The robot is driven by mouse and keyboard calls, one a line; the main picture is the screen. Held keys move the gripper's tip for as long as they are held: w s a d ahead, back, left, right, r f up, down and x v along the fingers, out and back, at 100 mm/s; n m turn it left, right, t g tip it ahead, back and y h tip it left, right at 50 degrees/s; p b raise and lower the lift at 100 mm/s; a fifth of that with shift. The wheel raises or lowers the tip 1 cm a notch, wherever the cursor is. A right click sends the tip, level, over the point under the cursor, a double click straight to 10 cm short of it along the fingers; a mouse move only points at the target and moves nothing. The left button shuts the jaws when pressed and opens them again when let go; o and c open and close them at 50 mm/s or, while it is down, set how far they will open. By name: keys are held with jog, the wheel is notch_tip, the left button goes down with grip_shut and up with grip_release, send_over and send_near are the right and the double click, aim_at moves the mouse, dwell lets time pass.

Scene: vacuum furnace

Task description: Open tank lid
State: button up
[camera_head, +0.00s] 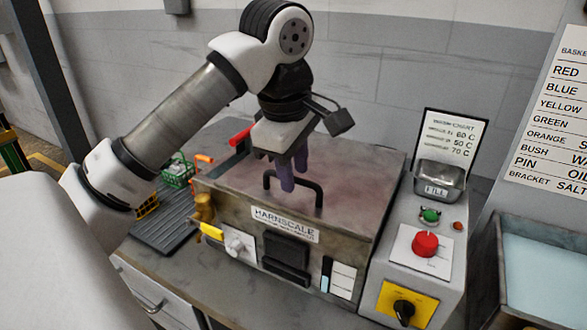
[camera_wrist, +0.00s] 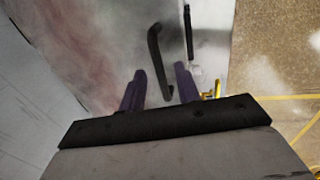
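The tank, labelled HARNSCALE, stands on the bench with its flat brownish lid (camera_head: 355,165) down. A black bar handle (camera_head: 313,187) stands up from the lid near its front edge. My gripper (camera_head: 293,168) reaches down over the lid at the handle, its two purple fingers apart. The near finger covers part of the handle bar. In the wrist view, the handle (camera_wrist: 156,60) shows between the fingers of my gripper (camera_wrist: 160,80), with a gap visible beside it. I cannot tell whether a finger touches it. The lid (camera_wrist: 95,45) fills the left of that view.
Right of the tank is a control panel with a red knob (camera_head: 425,243), a yellow-plated black knob (camera_head: 404,308) and a FILL basin (camera_head: 438,181). A blue-filled basin (camera_head: 545,275) is farther right. A green basket (camera_head: 178,172) sits left on a ribbed mat (camera_head: 160,232).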

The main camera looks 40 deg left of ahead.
grip_shut()
